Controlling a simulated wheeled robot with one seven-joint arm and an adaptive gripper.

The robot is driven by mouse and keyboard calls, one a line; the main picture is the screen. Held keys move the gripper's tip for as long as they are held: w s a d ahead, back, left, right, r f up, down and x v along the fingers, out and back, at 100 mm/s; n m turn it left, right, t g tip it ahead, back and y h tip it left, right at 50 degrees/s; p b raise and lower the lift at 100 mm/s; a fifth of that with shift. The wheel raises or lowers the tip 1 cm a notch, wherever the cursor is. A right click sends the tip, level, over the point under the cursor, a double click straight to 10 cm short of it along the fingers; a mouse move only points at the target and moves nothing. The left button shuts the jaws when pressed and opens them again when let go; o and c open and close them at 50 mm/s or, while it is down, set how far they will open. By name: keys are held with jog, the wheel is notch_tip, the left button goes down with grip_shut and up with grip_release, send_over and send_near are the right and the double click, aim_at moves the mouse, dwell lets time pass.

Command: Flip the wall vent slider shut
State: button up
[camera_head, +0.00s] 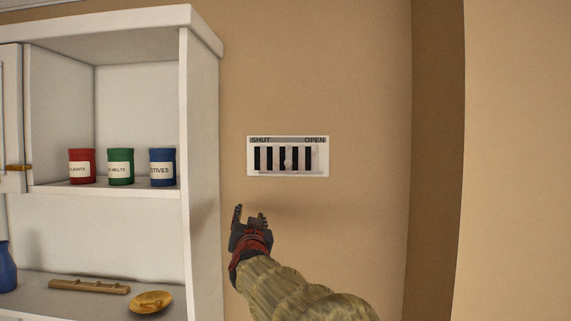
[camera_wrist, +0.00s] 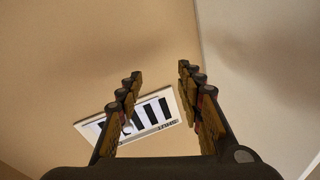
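The wall vent (camera_head: 322,168) is a white plate with dark vertical slots, marked SHUT at its left and OPEN at its right. A small pale slider knob (camera_head: 288,164) shows near the middle of the plate, and dark gaps are visible. My gripper (camera_head: 250,212) is below and left of the vent in the head view, fingers apart and empty. In the wrist view the fingers (camera_wrist: 160,73) are spread. The vent (camera_wrist: 168,124) appears tilted between and beyond them, with the knob (camera_wrist: 128,128) beside the left finger. I cannot tell whether they touch.
A white shelf unit (camera_head: 201,160) stands close left of my gripper. It holds a red tin (camera_head: 82,166), a green tin (camera_head: 120,167), a blue tin (camera_head: 162,167), a wooden peg rail (camera_head: 88,286) and a brass dish (camera_head: 150,301). Bare wall (camera_head: 370,100) lies right of the vent.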

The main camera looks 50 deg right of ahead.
aim_at(288, 164)
jog(key=s+d+r+m+g+h+p, duration=0.2)
jog(key=s+d+r+m+g+h, duration=0.35)
jog(key=r, duration=0.55)
jog(key=shift+n+t+h, duration=0.35)
jog(key=shift+t+h, duration=0.4)
jog(key=shift+t, duration=0.2)
jog(key=x, duration=0.3)
jog(key=p+x, duration=0.1)
jog(key=x, duration=0.1)
jog(key=p+x, duration=0.1)
jog(key=x, duration=0.2)
jog(key=shift+s+d, duration=0.2)
jog(key=shift+d, duration=0.4)
jog(key=shift+f, duration=0.1)
jog(key=shift+c, duration=0.7)
jog(key=c, duration=0.8)
grip_shut()
